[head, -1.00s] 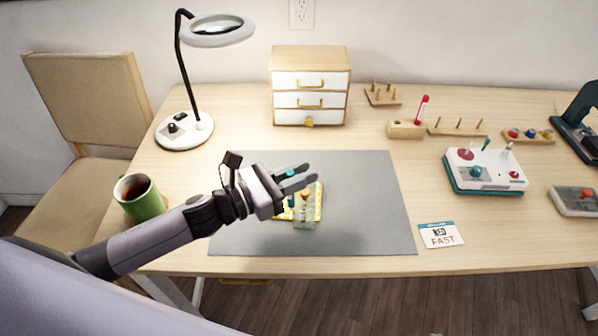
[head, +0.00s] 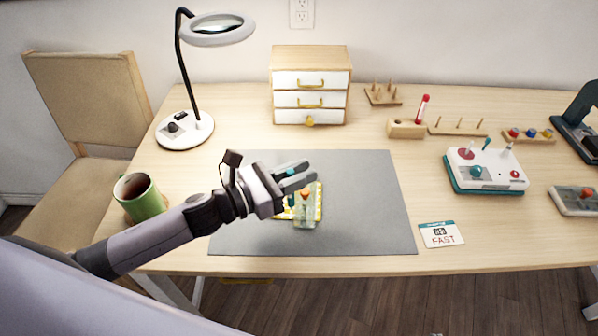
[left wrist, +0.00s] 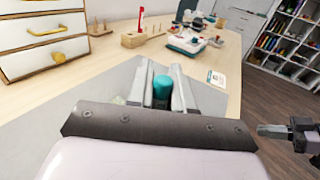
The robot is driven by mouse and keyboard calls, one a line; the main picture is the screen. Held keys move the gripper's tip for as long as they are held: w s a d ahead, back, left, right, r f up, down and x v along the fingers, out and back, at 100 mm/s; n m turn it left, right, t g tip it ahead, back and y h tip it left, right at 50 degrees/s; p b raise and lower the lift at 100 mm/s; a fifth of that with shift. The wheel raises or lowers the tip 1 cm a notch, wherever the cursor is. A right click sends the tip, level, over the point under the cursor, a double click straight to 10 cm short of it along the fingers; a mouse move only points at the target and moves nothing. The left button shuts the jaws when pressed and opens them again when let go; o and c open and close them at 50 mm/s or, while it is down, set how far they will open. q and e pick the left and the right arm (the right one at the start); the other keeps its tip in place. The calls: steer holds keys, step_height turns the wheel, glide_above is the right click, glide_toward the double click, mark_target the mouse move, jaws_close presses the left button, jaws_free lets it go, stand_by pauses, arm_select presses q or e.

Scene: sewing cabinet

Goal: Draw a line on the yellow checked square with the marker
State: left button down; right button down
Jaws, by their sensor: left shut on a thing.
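The yellow checked square (head: 317,212) lies on the grey mat, partly hidden by my left gripper and a clear bottle with an orange top (head: 304,213). My left gripper (head: 297,180) is above the square's upper left part. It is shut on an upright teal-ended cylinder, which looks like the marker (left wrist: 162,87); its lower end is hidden. A dark gripper with a grey end, apparently my right one (left wrist: 272,131), shows at the right of the left wrist view; its jaws are unclear.
The grey mat (head: 370,205) is clear to the right. A green mug (head: 146,203) and a lamp (head: 185,130) stand at left, a drawer box (head: 311,60) behind. A red stick (head: 422,108) stands in a wooden block; a card (head: 440,234) lies at right.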

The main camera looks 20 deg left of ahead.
arm_select(q)
steer(key=shift+f+b, duration=0.35)
stand_by(0.6)
steer(key=shift+w+a+b, duration=0.25)
steer(key=shift+w+b, duration=0.2)
steer(key=shift+w, duration=0.7)
steer(key=shift+w+a+b, duration=0.25)
steer(key=shift+w+b, duration=0.25)
steer(key=shift+w, duration=0.6)
steer(key=shift+w+a+b, duration=0.25)
steer(key=shift+w+b, duration=0.2)
steer(key=shift+w, duration=0.7)
stand_by(2.7)
steer(key=shift+r, duration=0.3)
stand_by(0.7)
